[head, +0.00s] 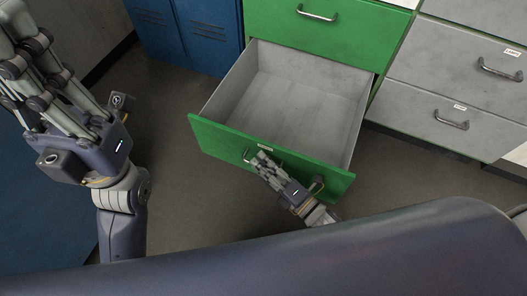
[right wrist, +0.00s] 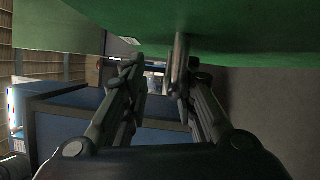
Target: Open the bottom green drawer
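The bottom green drawer (head: 217,137) is pulled well out of its cabinet in the head view, and its grey inside is empty. Its metal handle (head: 247,156) is on the front panel, partly hidden by my right gripper (head: 262,160). In the right wrist view the green front (right wrist: 260,35) is overhead. The handle bar (right wrist: 179,62) stands close by the right-hand finger of my right gripper (right wrist: 162,80), with a clear gap to the other finger. My left gripper (head: 35,55) is raised at the upper left, away from the drawer; its finger opening is unclear.
A closed green drawer (head: 345,32) is above the open one. Grey drawers (head: 430,112) stand to the right and blue lockers (head: 205,35) to the left. Bare floor (head: 185,190) lies left of the open drawer. Another blue surface (head: 35,220) is at the far left.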

